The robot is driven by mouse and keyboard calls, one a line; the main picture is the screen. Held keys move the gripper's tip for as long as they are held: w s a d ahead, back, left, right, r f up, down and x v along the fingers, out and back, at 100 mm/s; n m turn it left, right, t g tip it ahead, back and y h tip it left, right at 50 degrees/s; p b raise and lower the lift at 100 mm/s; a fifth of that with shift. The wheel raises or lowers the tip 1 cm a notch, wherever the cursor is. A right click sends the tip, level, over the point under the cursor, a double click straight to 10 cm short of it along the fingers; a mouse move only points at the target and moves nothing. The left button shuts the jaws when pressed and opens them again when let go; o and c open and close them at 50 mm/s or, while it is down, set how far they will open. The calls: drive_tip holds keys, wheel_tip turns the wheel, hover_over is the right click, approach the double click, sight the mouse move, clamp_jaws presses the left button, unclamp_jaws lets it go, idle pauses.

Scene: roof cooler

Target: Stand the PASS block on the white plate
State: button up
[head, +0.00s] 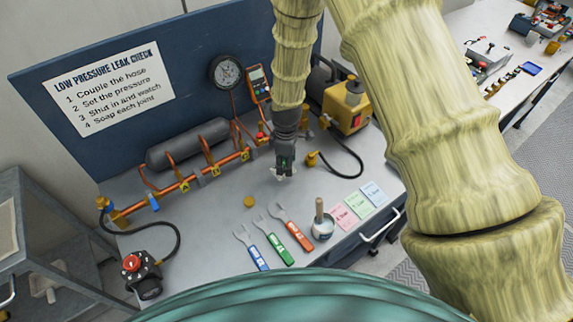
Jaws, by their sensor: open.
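My gripper (284,170) points down over the middle of the grey bench, below the hanging arm. It is open, and I see nothing held in it. Small whitish shapes show at its fingertips; I cannot tell whether they are the fingertips or part of the white plate. I cannot make out a PASS block or a clear white plate in the head view. My gripper and arm hide part of the bench and the area to the right.
On the bench (213,225) are a brass disc (249,201), blue (252,250), green (273,243) and red (292,228) wrenches, a pot with a brush (322,226) and coloured cards (345,211). Copper pipework (190,180) and a yellow unit (346,105) stand behind.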

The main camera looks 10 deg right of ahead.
wheel_tip(320, 180, up, 11)
drive_tip(key=b, duration=0.3)
idle(0.4)
idle(0.4)
